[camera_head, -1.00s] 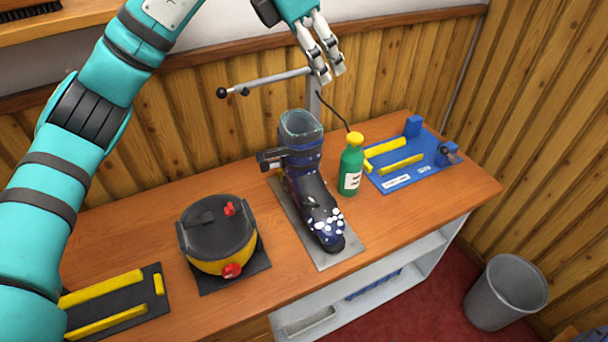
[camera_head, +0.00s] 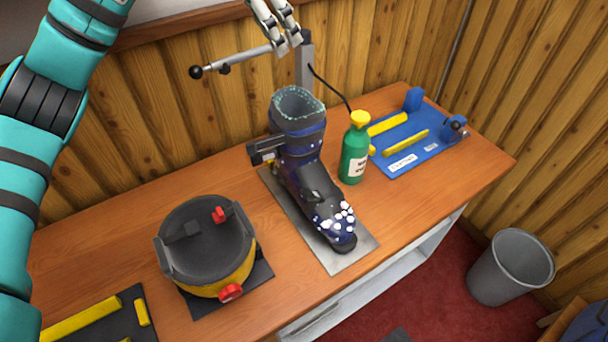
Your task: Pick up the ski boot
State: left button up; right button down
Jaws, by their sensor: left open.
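The ski boot (camera_head: 308,178) is dark blue and black with white spots near the toe. It stands upright on a grey metal plate (camera_head: 346,256) in the middle of the bench, its toe toward the front right. Its open top cuff faces up. My left gripper (camera_head: 287,42) is at the top of the head view, above and behind the boot's cuff, apart from it. Its fingers are open and hold nothing. My right gripper is not in view.
A green bottle with a yellow cap (camera_head: 354,149) stands close to the boot's right. A metal post with a lever arm (camera_head: 245,56) rises behind it. A round black and yellow device (camera_head: 207,247) sits left; a blue jig (camera_head: 417,146) lies right. A grey bin (camera_head: 510,266) stands on the floor.

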pick_arm(q)
notch_tip(320, 180, down, 3)
jog(key=b, duration=0.2)
jog(key=p, duration=0.4)
send_over(311, 117)
jog(key=a, duration=0.2)
jog(key=f, duration=1.1)
jog(key=shift+s, duration=0.3)
jog(key=p+x, duration=0.2)
jog(key=x, duration=0.1)
jog(key=p+x, duration=0.1)
jog(key=shift+s+d+f, duration=0.25)
jog(key=shift+f, duration=0.1)
jog(key=shift+d+f, duration=0.1)
jog(key=shift+f, duration=0.25)
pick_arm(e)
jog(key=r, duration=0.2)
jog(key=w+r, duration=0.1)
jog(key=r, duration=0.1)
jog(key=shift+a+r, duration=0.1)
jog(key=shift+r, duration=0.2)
pick_arm(q)
grip_shut()
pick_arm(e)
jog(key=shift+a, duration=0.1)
pick_arm(q)
jog(key=shift+w+r, duration=0.15)
jog(key=shift+r, duration=0.05)
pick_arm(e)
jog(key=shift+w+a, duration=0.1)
